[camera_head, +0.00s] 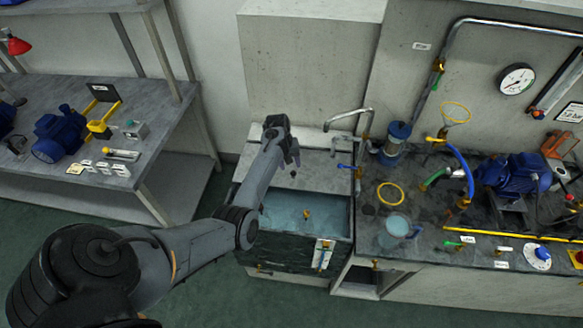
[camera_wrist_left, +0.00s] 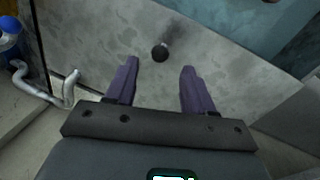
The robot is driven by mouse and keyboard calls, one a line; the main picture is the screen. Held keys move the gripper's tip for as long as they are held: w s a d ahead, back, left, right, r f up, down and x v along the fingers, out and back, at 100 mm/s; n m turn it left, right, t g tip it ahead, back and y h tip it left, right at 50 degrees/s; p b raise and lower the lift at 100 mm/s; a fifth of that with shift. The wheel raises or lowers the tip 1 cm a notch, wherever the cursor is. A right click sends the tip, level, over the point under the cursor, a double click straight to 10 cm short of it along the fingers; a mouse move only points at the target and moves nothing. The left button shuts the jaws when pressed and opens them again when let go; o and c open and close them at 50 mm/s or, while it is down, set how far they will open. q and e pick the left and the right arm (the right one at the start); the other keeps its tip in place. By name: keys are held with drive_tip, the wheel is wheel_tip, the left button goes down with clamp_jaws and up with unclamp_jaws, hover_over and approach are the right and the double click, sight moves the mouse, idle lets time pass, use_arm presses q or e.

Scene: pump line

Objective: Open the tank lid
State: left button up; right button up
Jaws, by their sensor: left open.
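The tank (camera_head: 345,216) holds blue water, and its front part is uncovered. A grey slab that looks like the tank lid (camera_head: 322,172) lies flat behind the open water. In the left wrist view the lid (camera_wrist_left: 100,40) carries a small round black knob (camera_wrist_left: 160,53). My left gripper (camera_head: 292,160) is above the lid, pointing down, its arm reaching in from the left. In the left wrist view its two purple fingers (camera_wrist_left: 161,68) are apart and empty, with the knob just beyond the gap between their tips. My right gripper is out of view.
A bent metal faucet pipe (camera_head: 350,113) and a blue-handled valve (camera_head: 347,166) stand right of the lid. A blue-capped cylinder (camera_head: 396,140), a yellow ring (camera_head: 390,193) and a blue pump (camera_head: 515,173) are farther right. A concrete wall (camera_head: 310,75) rises behind.

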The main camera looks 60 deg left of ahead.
use_arm(q)
drive_tip(key=r, duration=0.3)
drive_tip(key=s+r, duration=0.1)
drive_tip(key=r, duration=0.1)
drive_tip(key=shift+a+r, duration=0.3)
drive_tip(key=shift+f, duration=0.1)
